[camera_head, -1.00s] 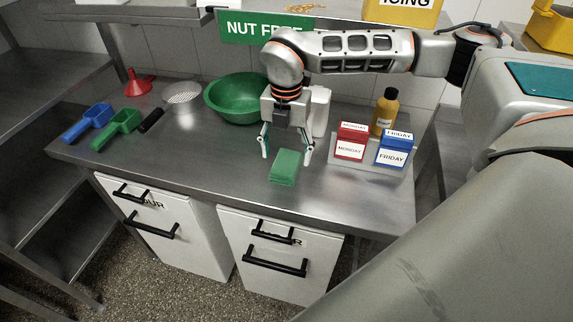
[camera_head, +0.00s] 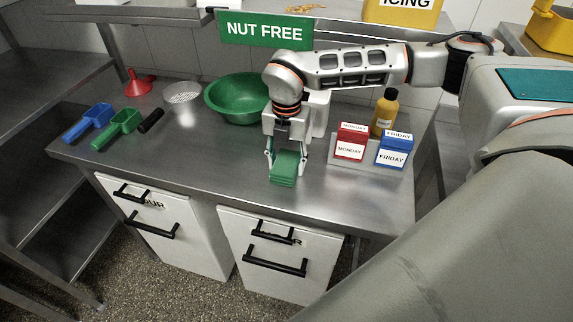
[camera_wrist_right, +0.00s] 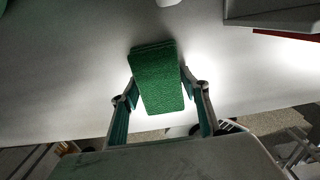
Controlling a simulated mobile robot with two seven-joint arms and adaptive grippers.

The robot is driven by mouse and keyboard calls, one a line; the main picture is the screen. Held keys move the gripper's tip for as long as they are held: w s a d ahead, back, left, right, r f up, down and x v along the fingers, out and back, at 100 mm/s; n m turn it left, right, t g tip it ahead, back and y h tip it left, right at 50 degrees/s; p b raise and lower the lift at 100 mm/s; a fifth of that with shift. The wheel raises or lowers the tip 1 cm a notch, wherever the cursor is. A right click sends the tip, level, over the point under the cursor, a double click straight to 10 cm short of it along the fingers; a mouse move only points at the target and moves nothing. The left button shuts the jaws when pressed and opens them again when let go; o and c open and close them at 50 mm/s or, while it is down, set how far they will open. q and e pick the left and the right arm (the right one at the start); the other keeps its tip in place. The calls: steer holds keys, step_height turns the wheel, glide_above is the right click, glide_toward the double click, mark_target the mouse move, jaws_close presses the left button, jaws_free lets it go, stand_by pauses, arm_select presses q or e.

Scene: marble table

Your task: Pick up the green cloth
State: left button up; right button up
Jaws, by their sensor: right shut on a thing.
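The green cloth (camera_head: 284,172) is a folded block on the steel counter, in front of the green bowl. My right gripper (camera_head: 286,164) comes down over it from behind, with one finger on each side. In the right wrist view the cloth (camera_wrist_right: 158,78) lies between the two fingers of the right gripper (camera_wrist_right: 160,104). The gripper is shut on the cloth. I cannot tell whether the cloth is clear of the counter. My left gripper is in neither view.
On the steel counter (camera_head: 215,165) stand a green bowl (camera_head: 232,103), red box (camera_head: 350,146), blue box (camera_head: 395,151) and yellow-brown bottle (camera_head: 385,112). Blue (camera_head: 92,120) and green scoops (camera_head: 118,127) lie left. The counter left of the cloth is clear.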

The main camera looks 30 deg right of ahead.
mark_target(285, 166)
steer(key=shift+s+a+r, duration=0.15)
steer(key=shift+r, duration=0.3)
steer(key=r, duration=0.6)
steer(key=shift+s+a+b, duration=0.25)
steer(key=shift+a+b, duration=0.1)
steer(key=shift+b, duration=0.05)
steer(key=s+a+b, duration=0.2)
steer(key=s+a, duration=1)
steer(key=a, duration=0.2)
steer(key=shift+b, duration=0.4)
